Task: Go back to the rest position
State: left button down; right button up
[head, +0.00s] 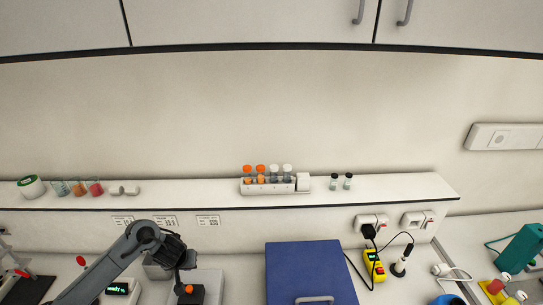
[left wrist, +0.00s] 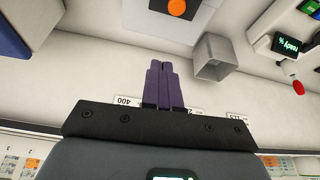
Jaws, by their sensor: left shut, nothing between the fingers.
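My left gripper (head: 187,264) is above the bench at the lower left in the head view, close to a dark block with an orange top (head: 189,289). In the left wrist view the two fingers of my left gripper (left wrist: 166,66) are pressed together with nothing between them. The orange round top (left wrist: 177,7) on its dark square shows beyond the fingertips, apart from them. My right gripper is in neither view.
A white shelf (head: 380,190) carries a tube rack (head: 262,188) with orange and white caps, two small vials and several cups. A blue box (head: 308,272) stands on the bench right of my gripper. A grey open square container (left wrist: 214,58) is beside the fingers. A yellow device (head: 374,265) has cables.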

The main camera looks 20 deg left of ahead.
pick_arm(q)
jog(key=s+d+f+m+t+h, duration=0.1)
jog(key=s+d+f+m, duration=0.2)
jog(key=d, duration=0.8)
jog(key=s+d+f+m+t+h, duration=0.15)
jog(key=s+d+m, duration=0.25)
jog(key=d, duration=0.7)
jog(key=s+d+r+g, duration=0.1)
jog(key=s+r, duration=0.1)
jog(key=s, duration=0.6)
jog(key=s+d+r+m+g+p, duration=0.1)
jog(key=s+d+r, duration=0.1)
jog(key=s, duration=0.7)
jog(key=shift+r+g, duration=0.35)
jog(key=shift+r, duration=0.4)
jog(key=shift+s, duration=0.1)
